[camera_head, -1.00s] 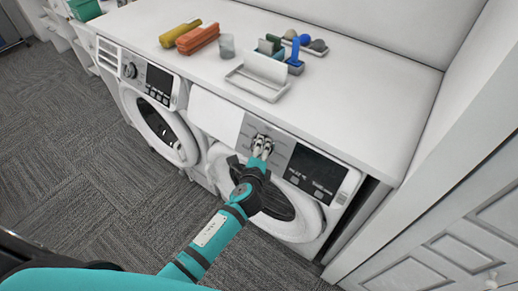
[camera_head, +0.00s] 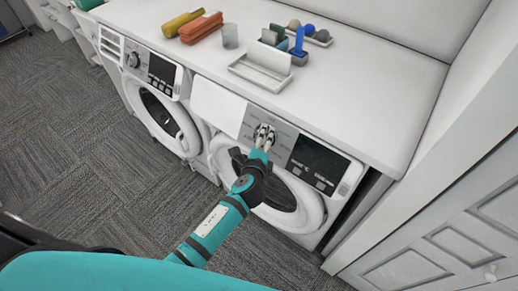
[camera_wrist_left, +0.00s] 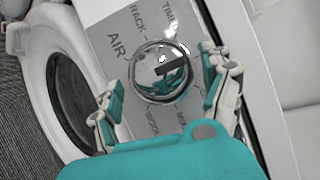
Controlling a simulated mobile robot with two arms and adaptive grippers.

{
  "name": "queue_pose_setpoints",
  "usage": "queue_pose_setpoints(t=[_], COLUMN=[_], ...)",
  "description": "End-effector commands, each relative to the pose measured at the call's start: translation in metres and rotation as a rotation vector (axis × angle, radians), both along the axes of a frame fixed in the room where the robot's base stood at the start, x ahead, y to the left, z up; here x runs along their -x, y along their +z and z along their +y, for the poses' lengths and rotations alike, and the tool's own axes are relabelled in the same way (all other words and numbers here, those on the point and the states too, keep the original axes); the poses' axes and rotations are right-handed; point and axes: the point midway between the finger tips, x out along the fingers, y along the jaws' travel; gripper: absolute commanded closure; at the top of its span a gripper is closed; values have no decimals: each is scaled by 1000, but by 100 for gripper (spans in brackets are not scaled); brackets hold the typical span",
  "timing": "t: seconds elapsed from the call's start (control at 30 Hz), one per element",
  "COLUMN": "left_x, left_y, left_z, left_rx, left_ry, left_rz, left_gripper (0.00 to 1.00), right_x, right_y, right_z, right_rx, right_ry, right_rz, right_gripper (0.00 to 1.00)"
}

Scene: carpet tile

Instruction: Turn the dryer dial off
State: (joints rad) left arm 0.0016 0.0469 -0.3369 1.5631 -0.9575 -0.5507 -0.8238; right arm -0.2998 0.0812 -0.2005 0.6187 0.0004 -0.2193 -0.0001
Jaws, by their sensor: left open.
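The round chrome dial (camera_wrist_left: 160,70) sits on a grey panel with words around it, among them AIR, RACK, WOOL and MIX. It carries a dark bar-shaped mark. The panel belongs to the right-hand front-loading machine, the dryer (camera_head: 318,160), in the head view. My left gripper (camera_head: 264,134) is in front of that panel and mostly covers the dial there. In the left wrist view my left gripper (camera_wrist_left: 157,73) is open, one finger on each side of the dial. I see gaps beside the dial; contact cannot be told. My right gripper is not in view.
A second front-loading machine (camera_head: 158,95) stands to the left. The white counter (camera_head: 350,95) above holds a white tray (camera_head: 240,75), a clear cup (camera_head: 230,36), orange (camera_head: 202,28) and yellow items. A white panelled cabinet (camera_head: 440,240) stands at the right. Carpet is clear at left.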

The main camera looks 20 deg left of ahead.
Motion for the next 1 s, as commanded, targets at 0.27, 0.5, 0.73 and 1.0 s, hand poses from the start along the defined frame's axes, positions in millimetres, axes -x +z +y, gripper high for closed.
queue_pose_setpoints(t=[0.27,0.5,0.73,1.0], left_x=[51,93,108,109], left_y=[14,28,34,34], left_z=[-7,-13,-15,-15], left_rx=[1,2,0,0], left_ry=[-1,-1,1,1], left_rz=[3,2,2,2], left_gripper=[19,19,19,19], right_x=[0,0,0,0], right_y=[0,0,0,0], right_z=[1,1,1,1], right_rx=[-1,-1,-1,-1], right_ry=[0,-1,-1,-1], right_rz=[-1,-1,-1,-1], right_gripper=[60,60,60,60])
